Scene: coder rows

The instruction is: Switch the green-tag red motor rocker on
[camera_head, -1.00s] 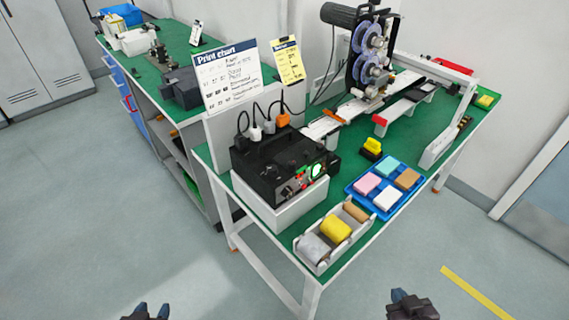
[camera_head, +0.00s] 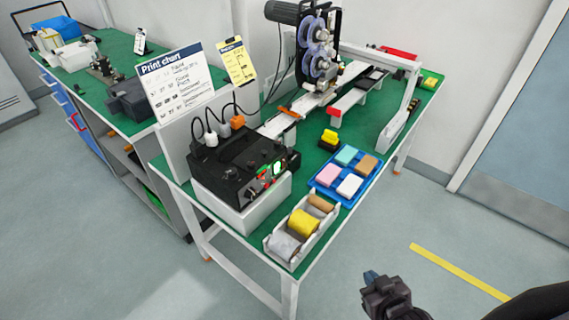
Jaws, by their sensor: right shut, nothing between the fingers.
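A black control box (camera_head: 240,168) sits on a white base near the left end of the green-topped table. Its front panel carries small knobs, red parts and a lit green-white spot (camera_head: 278,168). The red motor rocker and its green tag are too small to tell apart for sure at this size. My right gripper (camera_head: 372,277) is at the bottom right, over the floor in front of the table and well apart from the box. It is shut and empty. My left gripper is out of view.
A white tray of rolls (camera_head: 268,245) stands at the table's front edge, right of the box. A blue tray (camera_head: 327,187) with coloured blocks lies behind it. A print chart (camera_head: 175,82) stands behind the box. The floor in front is clear.

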